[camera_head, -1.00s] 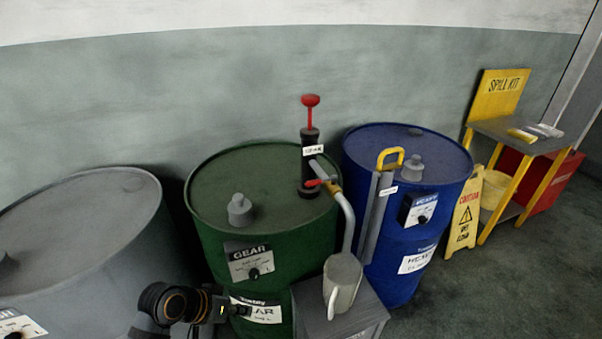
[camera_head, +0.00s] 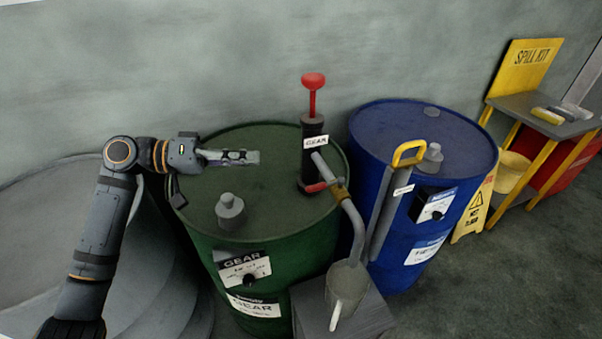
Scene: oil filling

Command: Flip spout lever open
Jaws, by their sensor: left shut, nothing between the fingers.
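The hand pump (camera_head: 314,150), black with a red T-handle (camera_head: 313,82) on top and a GEAR label, stands on the green drum (camera_head: 270,160). Its grey curved spout (camera_head: 352,222) has a brass collar (camera_head: 340,191) and ends over a grey jug (camera_head: 346,284). A small red lever (camera_head: 316,187) shows by the pump's foot, left of the collar. Its exact setting is hard to tell. My left gripper (camera_head: 255,157) is shut and empty above the green drum, pointing right, left of the pump and apart from it. My right gripper is out of view.
The jug stands on a grey stand (camera_head: 375,318). A grey capped bung (camera_head: 230,211) rises from the green drum's front left. The blue drum (camera_head: 400,135) is to the right, with a yellow-handled grey bar (camera_head: 383,215) before it. A caution sign (camera_head: 474,212) stands further right.

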